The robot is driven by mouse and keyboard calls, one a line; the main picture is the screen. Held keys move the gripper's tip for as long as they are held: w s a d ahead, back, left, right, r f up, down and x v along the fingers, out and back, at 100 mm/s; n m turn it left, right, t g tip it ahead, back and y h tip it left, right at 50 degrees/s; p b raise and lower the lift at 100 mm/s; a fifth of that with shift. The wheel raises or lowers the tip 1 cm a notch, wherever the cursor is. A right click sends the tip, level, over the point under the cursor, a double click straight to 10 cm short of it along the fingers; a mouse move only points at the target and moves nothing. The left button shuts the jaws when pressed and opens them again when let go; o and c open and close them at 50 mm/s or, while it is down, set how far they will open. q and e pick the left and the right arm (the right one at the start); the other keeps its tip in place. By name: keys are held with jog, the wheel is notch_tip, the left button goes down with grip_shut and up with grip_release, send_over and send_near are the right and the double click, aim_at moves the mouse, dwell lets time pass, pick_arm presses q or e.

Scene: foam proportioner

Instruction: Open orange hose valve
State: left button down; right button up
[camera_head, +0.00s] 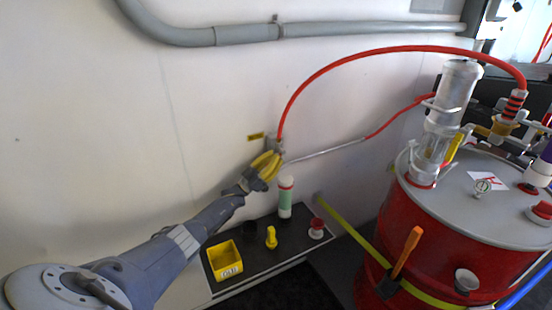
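The orange hose (376,52) arcs from a fitting on the white wall at centre over to the red drum at right. A small grey valve fitting (275,141) sits at the hose's lower wall end, beside a small yellow label. My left gripper (265,165) is at the wall just below this fitting. Curved yellow parts show at its tip, and I cannot tell whether they are all fingers or partly a valve handle. They overlap the fitting in view, so contact and finger opening are unclear. My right gripper is not in view.
A dark shelf (254,262) below holds a yellow bin (225,261), a yellow item (271,237), a green-and-white cylinder (285,198) and a red-and-white knob (317,228). The red drum (430,240) with a clear cylinder (448,112) fills the right. A grey pipe (300,32) runs above.

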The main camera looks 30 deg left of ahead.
pick_arm(q)
jog(key=c, duration=1.5)
grip_release()
jog(key=shift+r, duration=0.15)
jog(key=shift+s+a, duration=0.1)
jog(key=shift+s+r+g+y, duration=0.1)
jog(key=shift+r+g+y, duration=0.3)
jog(key=shift+g+y, duration=0.55)
jog(key=shift+r+g+y, duration=0.3)
jog(key=shift+g+y, duration=0.1)
jog(key=shift+g, duration=0.6)
jog(key=shift+r+g+y, duration=0.3)
jog(key=shift+g+y, duration=0.05)
jog(key=shift+g, duration=0.6)
